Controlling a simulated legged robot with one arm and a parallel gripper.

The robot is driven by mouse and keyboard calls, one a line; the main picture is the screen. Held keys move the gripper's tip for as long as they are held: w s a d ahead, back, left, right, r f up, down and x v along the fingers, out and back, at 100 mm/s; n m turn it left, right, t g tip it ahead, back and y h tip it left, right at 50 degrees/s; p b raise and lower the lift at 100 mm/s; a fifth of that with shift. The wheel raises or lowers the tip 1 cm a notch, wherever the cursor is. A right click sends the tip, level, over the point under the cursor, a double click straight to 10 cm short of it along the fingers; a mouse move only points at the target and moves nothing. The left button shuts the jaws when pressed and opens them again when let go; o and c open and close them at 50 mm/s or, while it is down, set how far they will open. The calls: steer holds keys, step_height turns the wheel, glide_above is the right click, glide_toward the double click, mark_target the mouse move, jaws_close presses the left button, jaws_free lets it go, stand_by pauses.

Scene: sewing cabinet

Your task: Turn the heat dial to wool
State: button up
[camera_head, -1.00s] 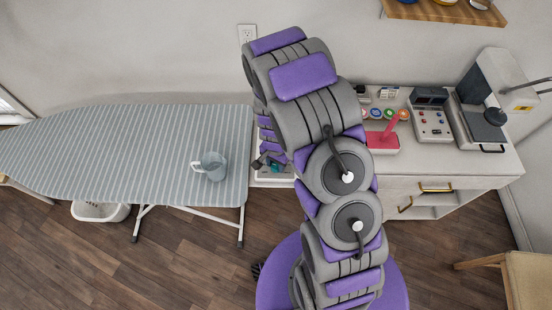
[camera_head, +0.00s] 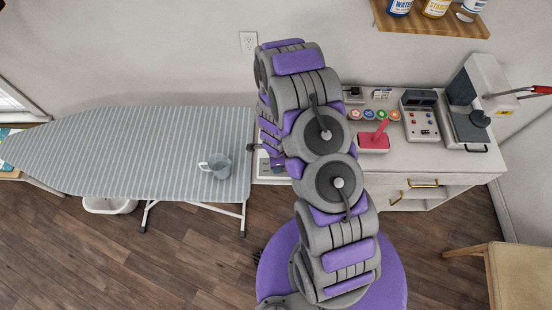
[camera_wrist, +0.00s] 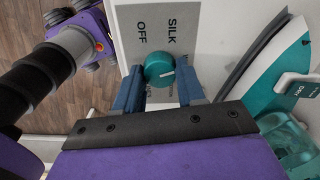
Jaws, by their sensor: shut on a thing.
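The teal heat dial (camera_wrist: 159,68) sits on a pale panel (camera_wrist: 190,22) in the wrist view, with a light mark toward its right side. The words OFF and SILK show above it. Lettering below the dial is partly hidden by my fingers. My gripper (camera_wrist: 159,76) has one blue finger on each side of the dial and is shut on it. In the head view my arm covers most of that area; the gripper end (camera_head: 254,148) is small there, and the dial cannot be made out.
A teal and white iron (camera_wrist: 290,140) is close at the right in the wrist view. The striped ironing board (camera_head: 120,150) holds a grey mug (camera_head: 220,167) left of my arm. A cabinet top (camera_head: 430,160) with a heat press (camera_head: 470,125) stands at the right.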

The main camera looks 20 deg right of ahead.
steer(key=shift+w+r+m+p, duration=0.1)
steer(key=shift+w+m+p, duration=0.05)
steer(key=shift+m+p, duration=0.95)
steer(key=shift+m, duration=0.3)
steer(key=o, duration=1)
steer(key=shift+a, duration=0.1)
steer(key=shift+o, duration=0.2)
step_height(320, 180, up, 17)
steer(key=shift+p, duration=0.45)
steer(key=shift+a+r, duration=0.1)
steer(key=shift+r, duration=0.05)
